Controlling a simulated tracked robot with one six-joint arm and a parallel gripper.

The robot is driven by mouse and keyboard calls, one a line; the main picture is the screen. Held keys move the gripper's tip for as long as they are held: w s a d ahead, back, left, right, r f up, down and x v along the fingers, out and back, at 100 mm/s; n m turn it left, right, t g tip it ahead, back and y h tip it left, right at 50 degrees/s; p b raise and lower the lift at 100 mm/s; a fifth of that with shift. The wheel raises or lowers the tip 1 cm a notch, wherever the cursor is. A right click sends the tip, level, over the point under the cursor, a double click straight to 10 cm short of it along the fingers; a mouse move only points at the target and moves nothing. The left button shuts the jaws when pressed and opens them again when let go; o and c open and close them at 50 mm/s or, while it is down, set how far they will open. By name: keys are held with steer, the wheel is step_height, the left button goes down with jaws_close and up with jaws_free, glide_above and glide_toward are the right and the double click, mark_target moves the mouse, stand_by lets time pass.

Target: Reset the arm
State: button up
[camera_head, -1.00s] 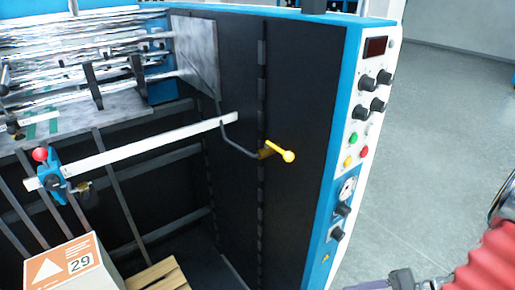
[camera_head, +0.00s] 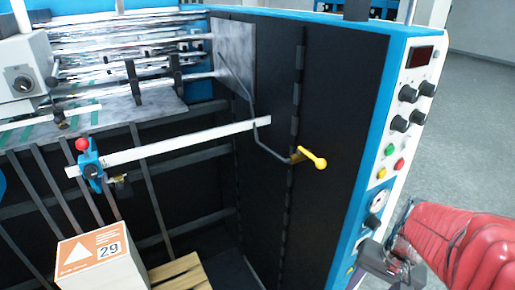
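My arm, in a red ribbed cover, shows at the lower right in front of the machine's control panel. My gripper (camera_head: 391,264) is the dark part at its end, near the bottom edge beside the panel. It is partly cut off and its fingers cannot be made out clearly. I see nothing held in it.
The laminating machine's blue-edged panel (camera_head: 395,130) carries knobs and buttons. A yellow-handled lever (camera_head: 308,158) sticks out from its dark side. A white bar (camera_head: 185,147) crosses the opening. A box marked 29 (camera_head: 97,262) stands by a wooden pallet (camera_head: 182,272). Grey floor (camera_head: 475,130) is open at right.

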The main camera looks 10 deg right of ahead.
steer(key=w+a+r+n+t+h, duration=0.1)
steer(key=w+a+r+n+t, duration=0.2)
steer(key=a+r+n, duration=0.5)
steer(key=shift+w+a+r+t, duration=0.15)
steer(key=shift+a+r+t, duration=0.75)
steer(key=shift+a+r, duration=2.15)
steer(key=shift+a+f, duration=0.55)
steer(key=shift+f, duration=0.05)
